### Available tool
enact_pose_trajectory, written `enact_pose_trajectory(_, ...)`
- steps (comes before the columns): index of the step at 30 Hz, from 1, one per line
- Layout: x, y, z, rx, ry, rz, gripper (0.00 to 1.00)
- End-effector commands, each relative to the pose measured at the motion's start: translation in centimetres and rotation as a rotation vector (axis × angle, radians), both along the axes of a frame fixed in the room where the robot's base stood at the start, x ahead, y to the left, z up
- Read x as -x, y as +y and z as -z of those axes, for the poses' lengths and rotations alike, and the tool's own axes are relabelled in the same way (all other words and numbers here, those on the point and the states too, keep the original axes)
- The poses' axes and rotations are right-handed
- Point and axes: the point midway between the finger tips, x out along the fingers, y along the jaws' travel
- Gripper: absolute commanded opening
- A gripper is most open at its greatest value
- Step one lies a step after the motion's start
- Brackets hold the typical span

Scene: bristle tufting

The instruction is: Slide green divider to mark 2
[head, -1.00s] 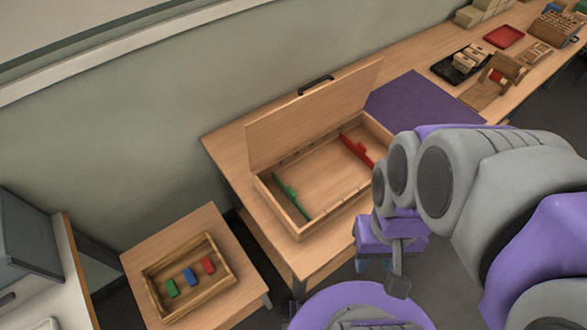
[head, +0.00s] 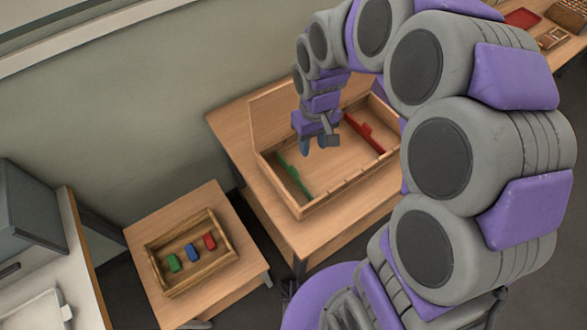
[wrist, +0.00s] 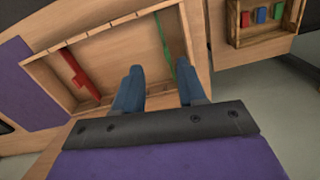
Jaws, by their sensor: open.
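The green divider (head: 295,179) stands across the left part of an open wooden box (head: 330,203) on the table; it also shows in the wrist view (wrist: 164,48). A red divider (head: 364,130) stands across the right part of the box and also shows in the wrist view (wrist: 80,72). My gripper (head: 319,144) is open and empty above the box, between the two dividers and closer to the green one. In the wrist view its blue fingers (wrist: 161,90) point toward the green divider, apart from it. Small notches show along the box walls; I cannot read any mark numbers.
The raised box lid (head: 268,115) stands behind the box. A small table at lower left holds a wooden tray (head: 168,293) with green, blue and red blocks. A purple mat (wrist: 20,85) lies beside the box. The box floor between the dividers is clear.

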Motion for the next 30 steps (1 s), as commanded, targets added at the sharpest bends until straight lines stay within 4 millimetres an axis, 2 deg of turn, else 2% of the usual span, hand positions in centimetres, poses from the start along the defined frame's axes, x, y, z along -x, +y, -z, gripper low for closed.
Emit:
enact_pose_trajectory(1,-1.3,0.9,1.3,-0.002,0.001,-0.021,0.4)
enact_pose_trajectory(6,-4.7,3.1,4.5,-0.004,-0.022,-0.077,0.4)
enact_pose_trajectory(10,-6.2,3.9,6.1,-0.005,-0.032,-0.099,0.4)
enact_pose_trajectory(17,-6.8,4.3,7.5,-0.003,-0.036,-0.11,0.4)
enact_pose_trajectory(20,-6.8,4.3,8.9,-0.002,-0.034,-0.11,0.4)
enact_pose_trajectory(30,-6.7,4.4,15.6,-0.002,-0.035,-0.109,0.4)
